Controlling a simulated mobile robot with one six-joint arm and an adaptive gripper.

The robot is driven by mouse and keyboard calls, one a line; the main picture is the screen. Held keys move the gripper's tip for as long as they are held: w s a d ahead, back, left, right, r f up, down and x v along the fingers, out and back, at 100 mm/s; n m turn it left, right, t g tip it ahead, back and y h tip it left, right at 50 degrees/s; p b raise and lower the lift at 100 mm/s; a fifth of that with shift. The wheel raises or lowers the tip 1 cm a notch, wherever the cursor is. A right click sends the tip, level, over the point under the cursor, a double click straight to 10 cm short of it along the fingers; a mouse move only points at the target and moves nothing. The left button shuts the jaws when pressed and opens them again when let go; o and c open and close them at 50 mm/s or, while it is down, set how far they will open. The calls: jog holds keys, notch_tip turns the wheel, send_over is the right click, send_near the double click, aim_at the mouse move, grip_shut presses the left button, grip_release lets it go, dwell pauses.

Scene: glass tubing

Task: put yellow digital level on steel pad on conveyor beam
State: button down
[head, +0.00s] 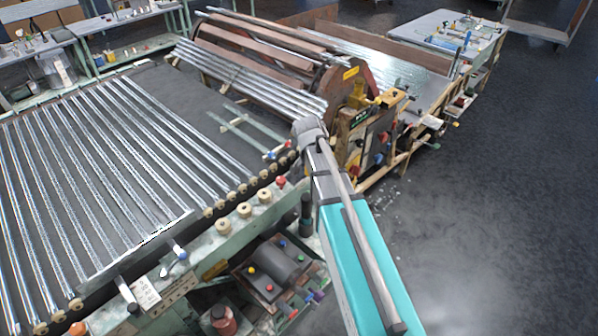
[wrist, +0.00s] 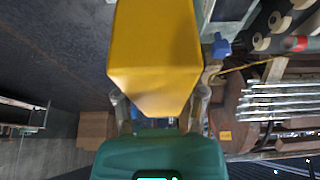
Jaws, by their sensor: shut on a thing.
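The yellow digital level (wrist: 155,60) fills the upper middle of the wrist view, close to the camera. My gripper (wrist: 160,108) is shut on it, with one finger on each side. In the head view my arm reaches to the far side of the conveyor's near corner. My gripper and the level are hard to pick out there among the clutter at the machine's end. The pale green conveyor beam (head: 240,228) runs along the near edge of the conveyor. I cannot clearly tell the steel pad on it.
Glass tubes (head: 100,170) lie in rows on the conveyor, with cream rollers (head: 245,209) along its edge. A drum machine (head: 270,60) carrying more tubes stands behind. A motor box (head: 275,270) sits below the beam. The floor (head: 500,200) at right is clear.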

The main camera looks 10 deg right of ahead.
jog(key=b, duration=0.3)
send_near(302, 172)
jog(key=s+d+r, duration=0.2)
jog(key=d, duration=0.2)
jog(key=f+b, duration=0.1)
jog(key=w+f+b, duration=0.2)
jog(key=shift+a+f+b, duration=0.3)
jog(key=shift+a+f, duration=0.1)
jog(key=shift+w+a+f+b, duration=0.2)
jog(key=shift+w+f+b, duration=0.3)
jog(key=shift+w+b, duration=0.05)
jog(key=shift+w+a+f+b, duration=0.1)
jog(key=shift+w+f+b, duration=0.15)
jog(key=shift+f+b, duration=0.15)
jog(key=shift+w+a+f+b, duration=0.1)
jog(key=shift+w+f+b, duration=0.05)
jog(key=shift+f+b, duration=1.45)
jog(key=shift+f, duration=0.05)
jog(key=shift+f, duration=0.15)
